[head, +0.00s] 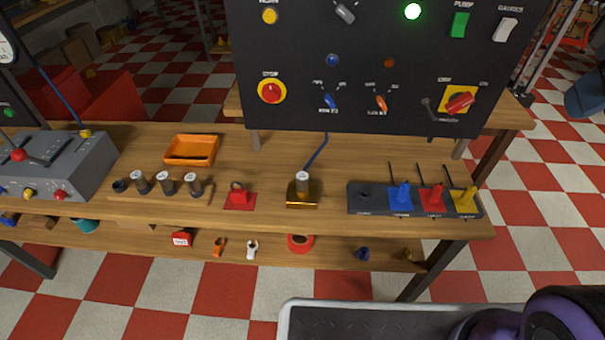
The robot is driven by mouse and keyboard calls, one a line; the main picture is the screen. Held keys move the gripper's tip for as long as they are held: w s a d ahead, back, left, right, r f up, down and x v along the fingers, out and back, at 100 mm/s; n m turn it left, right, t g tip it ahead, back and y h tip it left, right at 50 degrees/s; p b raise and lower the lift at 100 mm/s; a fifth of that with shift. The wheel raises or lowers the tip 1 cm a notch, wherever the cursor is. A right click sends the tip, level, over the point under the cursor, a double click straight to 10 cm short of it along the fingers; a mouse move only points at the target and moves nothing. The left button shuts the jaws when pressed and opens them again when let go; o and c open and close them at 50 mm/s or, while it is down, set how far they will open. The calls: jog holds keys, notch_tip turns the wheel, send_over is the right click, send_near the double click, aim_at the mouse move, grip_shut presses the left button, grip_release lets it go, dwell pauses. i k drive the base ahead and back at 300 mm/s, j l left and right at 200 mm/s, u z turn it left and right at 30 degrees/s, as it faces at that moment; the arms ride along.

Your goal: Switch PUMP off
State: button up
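The PUMP switch (460,25) is a green rocker at the upper right of the black control panel (290,60), under a label reading PUMP. A round green lamp (413,11) to its left is lit. I cannot tell from this view which way the rocker is tipped. A white GAUGES rocker (505,29) sits just right of it. My gripper is not in view; purple and dark parts of my arm show at the lower right, well below and apart from the panel.
The panel also carries a red STOP button (271,91), a red rotary switch (459,102), and blue (329,101) and orange (381,103) knobs. Below it, the wooden bench (330,212) holds an orange tray (191,150), a grey control box (60,165) and a dark rack (375,201).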

aim_at(459, 21)
jog(key=j+u, duration=0.1)
jog(key=j, duration=0.3)
jog(key=i+j, duration=0.1)
jog(key=j, duration=0.35)
jog(key=j+u, duration=0.15)
jog(key=j, duration=0.25)
jog(key=i+j+u, duration=0.1)
jog(key=j, duration=0.3)
jog(key=i+j, duration=0.15)
jog(key=j, duration=0.25)
jog(key=i+j+u, duration=0.15)
jog(key=j, duration=0.25)
jog(key=z, duration=1.4)
jog(key=k+l, duration=0.05)
